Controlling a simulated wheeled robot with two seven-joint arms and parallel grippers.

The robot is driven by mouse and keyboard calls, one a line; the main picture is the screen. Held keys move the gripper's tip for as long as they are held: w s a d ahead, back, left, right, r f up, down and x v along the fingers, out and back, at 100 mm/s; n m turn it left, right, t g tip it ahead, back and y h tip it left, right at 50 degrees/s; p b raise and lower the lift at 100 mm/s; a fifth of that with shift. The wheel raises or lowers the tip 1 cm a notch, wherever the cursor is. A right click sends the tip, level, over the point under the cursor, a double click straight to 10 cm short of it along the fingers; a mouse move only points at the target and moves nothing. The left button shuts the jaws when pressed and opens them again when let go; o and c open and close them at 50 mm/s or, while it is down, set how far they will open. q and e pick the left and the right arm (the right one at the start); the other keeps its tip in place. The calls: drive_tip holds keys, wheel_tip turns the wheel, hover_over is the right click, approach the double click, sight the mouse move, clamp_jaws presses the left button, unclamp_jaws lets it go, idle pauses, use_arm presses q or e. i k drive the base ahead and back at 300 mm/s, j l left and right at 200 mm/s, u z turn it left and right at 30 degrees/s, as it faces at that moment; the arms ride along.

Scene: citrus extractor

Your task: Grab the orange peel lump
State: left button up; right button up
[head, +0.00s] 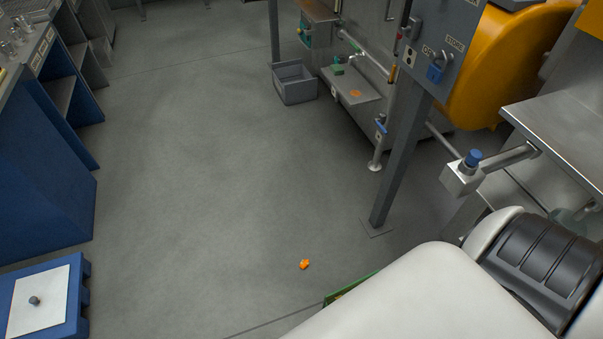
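A small orange lump (304,264), which looks like the orange peel lump, lies on the grey floor at the lower middle of the head view. Open floor surrounds it on most sides. A second flat orange patch (355,93) lies on a metal step of the machine further back; I cannot tell if it is peel. A large white and black part of my own body fills the lower right. Neither gripper shows in the view.
A grey post (400,150) stands right of the lump. A green edge (350,286) shows beside my white part. A grey bin (294,82) stands further back. The middle floor is clear.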

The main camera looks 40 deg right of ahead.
sight(304, 263)
drive_tip(key=i+j+z, duration=0.1)
drive_tip(key=i+z, duration=0.2)
drive_tip(key=z, duration=0.15)
drive_tip(key=i+j+z, duration=0.2)
drive_tip(key=z, duration=0.2)
drive_tip(key=i+j+z, duration=0.3)
drive_tip(key=z, duration=0.15)
drive_tip(key=i+j+z, duration=0.25)
drive_tip(key=z, duration=0.2)
drive_tip(key=j, duration=0.1)
